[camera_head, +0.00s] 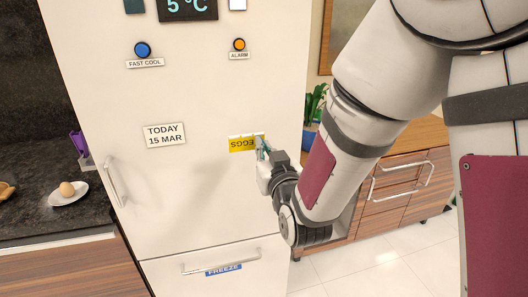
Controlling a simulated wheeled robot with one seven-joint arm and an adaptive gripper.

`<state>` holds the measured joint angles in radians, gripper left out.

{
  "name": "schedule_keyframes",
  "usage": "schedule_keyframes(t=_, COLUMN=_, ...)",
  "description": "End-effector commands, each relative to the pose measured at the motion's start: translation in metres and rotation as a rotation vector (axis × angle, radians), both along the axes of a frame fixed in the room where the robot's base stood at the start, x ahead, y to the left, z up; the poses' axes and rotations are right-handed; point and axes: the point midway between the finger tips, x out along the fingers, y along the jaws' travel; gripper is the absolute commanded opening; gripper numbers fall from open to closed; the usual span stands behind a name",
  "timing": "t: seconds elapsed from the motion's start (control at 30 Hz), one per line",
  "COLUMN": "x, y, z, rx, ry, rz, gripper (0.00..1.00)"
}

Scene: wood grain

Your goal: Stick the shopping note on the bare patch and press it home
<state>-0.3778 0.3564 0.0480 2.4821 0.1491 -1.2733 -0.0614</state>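The shopping note (242,144) is a small yellow card with "EGGS" on it, upside down. It is in front of the white fridge door (215,195), right of the date label. A thin white strip shows along its top edge; it may be part of the bare patch, otherwise hidden behind the note. My gripper (262,148) is at the note's right edge, its fingertips seemingly shut on it. I cannot tell whether the note touches the door.
The door carries a "TODAY 15 MAR" label (164,135), a blue button (142,49), an orange button (239,44) and a temperature display (187,8). Door handles (115,181) and (222,262) stick out. A counter (40,212) with an egg (67,189) on a plate is left.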

Motion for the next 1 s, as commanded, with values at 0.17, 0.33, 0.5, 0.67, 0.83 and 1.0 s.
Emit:
schedule_keyframes(t=0.17, x=-0.001, y=0.001, z=0.001, rx=0.001, ry=-0.002, rz=0.002, gripper=0.00)
schedule_keyframes(t=0.33, x=0.000, y=0.000, z=0.000, rx=0.000, ry=-0.001, rz=0.001, gripper=0.00)
schedule_keyframes(t=0.5, x=0.001, y=0.001, z=-0.001, rx=0.000, ry=-0.002, rz=0.002, gripper=0.00)
schedule_keyframes(t=0.67, x=0.013, y=0.004, z=-0.001, rx=0.000, ry=-0.002, rz=0.001, gripper=0.00)
schedule_keyframes(t=0.83, x=0.027, y=0.008, z=-0.001, rx=0.000, ry=-0.003, rz=0.001, gripper=0.00)
schedule_keyframes(t=1.0, x=0.040, y=0.012, z=-0.001, rx=0.001, ry=-0.003, rz=0.001, gripper=0.00)
